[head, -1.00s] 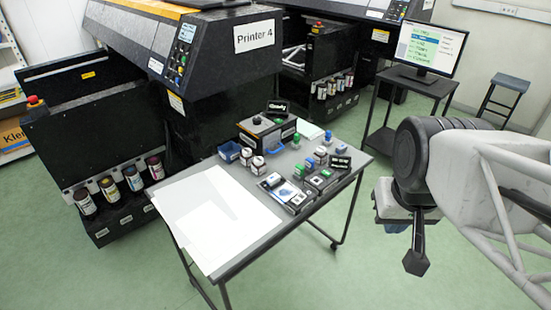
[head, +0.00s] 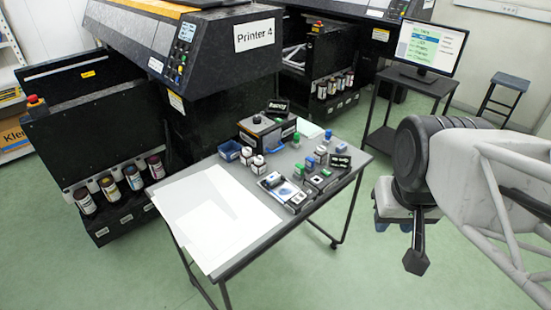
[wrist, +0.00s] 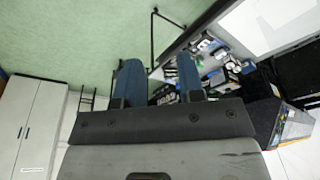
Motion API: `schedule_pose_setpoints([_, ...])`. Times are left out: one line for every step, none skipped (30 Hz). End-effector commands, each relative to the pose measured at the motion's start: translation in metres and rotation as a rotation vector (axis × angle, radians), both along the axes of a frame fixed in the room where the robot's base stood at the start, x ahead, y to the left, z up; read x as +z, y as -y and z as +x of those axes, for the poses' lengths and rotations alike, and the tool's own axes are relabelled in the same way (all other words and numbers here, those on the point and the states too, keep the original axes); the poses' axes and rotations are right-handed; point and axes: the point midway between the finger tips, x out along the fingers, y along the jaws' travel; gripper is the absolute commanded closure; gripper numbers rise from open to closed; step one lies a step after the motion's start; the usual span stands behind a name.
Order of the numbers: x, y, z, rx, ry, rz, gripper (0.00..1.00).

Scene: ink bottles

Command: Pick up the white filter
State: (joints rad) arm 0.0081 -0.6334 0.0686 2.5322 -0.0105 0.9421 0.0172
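Two small white bottle-like items, one (head: 246,156) and another (head: 258,164), stand on the table (head: 262,222) near the blue bin. They are too small in the head view to tell whether either is the white filter. Several small blue, green and white items stand to their right. My gripper (wrist: 158,62) shows in the wrist view with its two blue fingers apart and nothing between them. In the head view it hangs in the air to the right of the table, well away from the items.
White sheets (head: 205,215) cover the left part. The printer (head: 200,60) rises behind the table. A monitor (head: 428,46) on a stand and a stool (head: 503,88) are at the back right.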

Motion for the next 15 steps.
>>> schedule_pose_setpoints([0.0, 0.0, 0.0, 0.0, 0.0, 0.0, 0.57])
schedule_pose_setpoints([0.0, 0.0, 0.0, 0.0, 0.0, 0.0, 0.53])
schedule_pose_setpoints([0.0, 0.0, 0.0, 0.0, 0.0, 0.0, 0.46])
schedule_pose_setpoints([0.0, 0.0, 0.0, 0.0, 0.0, 0.0, 0.42])
schedule_pose_setpoints([0.0, 0.0, 0.0, 0.0, 0.0, 0.0, 0.38])
schedule_pose_setpoints([0.0, 0.0, 0.0, 0.0, 0.0, 0.0, 0.38])
schedule_pose_setpoints([0.0, 0.0, 0.0, 0.0, 0.0, 0.0, 0.38])
schedule_pose_setpoints([0.0, 0.0, 0.0, 0.0, 0.0, 0.0, 0.38])
schedule_pose_setpoints([0.0, 0.0, 0.0, 0.0, 0.0, 0.0, 0.38])
schedule_pose_setpoints([0.0, 0.0, 0.0, 0.0, 0.0, 0.0, 0.38])
schedule_pose_setpoints([0.0, 0.0, 0.0, 0.0, 0.0, 0.0, 0.38])
schedule_pose_setpoints([0.0, 0.0, 0.0001, 0.0, 0.0, 0.0, 0.38])
schedule_pose_setpoints([0.0001, -0.0001, 0.0003, 0.0, 0.0, 0.0, 0.38])
schedule_pose_setpoints([0.0002, -0.0002, 0.0008, -0.001, 0.0, 0.0, 0.38])
schedule_pose_setpoints([0.0003, -0.0004, 0.0017, -0.002, -0.001, 0.0, 0.38])
